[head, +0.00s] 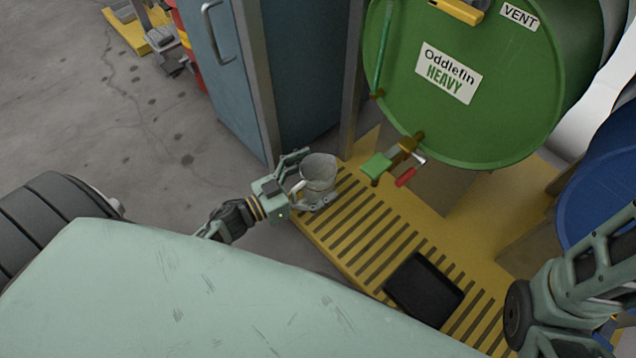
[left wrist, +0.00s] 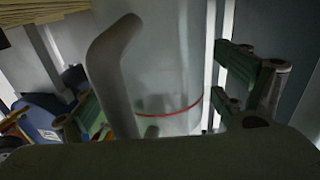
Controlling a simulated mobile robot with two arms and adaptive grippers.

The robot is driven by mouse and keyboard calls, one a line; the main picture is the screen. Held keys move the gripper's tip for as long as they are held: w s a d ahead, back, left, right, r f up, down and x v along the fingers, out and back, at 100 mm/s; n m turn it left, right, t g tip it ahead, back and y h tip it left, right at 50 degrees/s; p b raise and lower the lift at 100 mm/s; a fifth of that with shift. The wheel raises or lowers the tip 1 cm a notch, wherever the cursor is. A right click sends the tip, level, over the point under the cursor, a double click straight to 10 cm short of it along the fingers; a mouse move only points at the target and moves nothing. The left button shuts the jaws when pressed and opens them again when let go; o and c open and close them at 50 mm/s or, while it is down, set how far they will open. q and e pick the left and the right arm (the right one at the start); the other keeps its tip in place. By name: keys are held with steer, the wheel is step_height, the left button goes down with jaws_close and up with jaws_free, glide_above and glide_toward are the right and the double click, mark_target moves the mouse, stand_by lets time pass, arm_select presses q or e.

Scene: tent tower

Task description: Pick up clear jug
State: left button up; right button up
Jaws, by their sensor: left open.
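The clear jug (head: 322,170) stands at the left end of the yellow slatted platform, in front of the blue cabinet. My left gripper (head: 314,178) is open around it, one finger on each side. In the left wrist view the jug's body (left wrist: 165,65) fills the middle, with a red line low on it. Its pale handle (left wrist: 112,70) faces the camera, between the spread fingers of my left gripper (left wrist: 170,95). I cannot tell whether the fingers touch the jug. My right arm shows at the right edge, but its gripper is out of view.
A green drum (head: 470,110) labelled "Oddlefin HEAVY" has a tap (head: 400,160) with a red handle, right of the jug. A black tray (head: 424,288) lies on the yellow platform (head: 345,235). The blue cabinet (head: 222,70) stands close behind the gripper. A blue drum (head: 600,190) is at right.

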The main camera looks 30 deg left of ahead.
arm_select(q)
steer(key=shift+w+d, duration=0.1)
steer(key=shift+w, duration=0.1)
steer(key=c, duration=1.2)
steer(key=shift+c, duration=0.5)
steer(key=shift+r, duration=0.2)
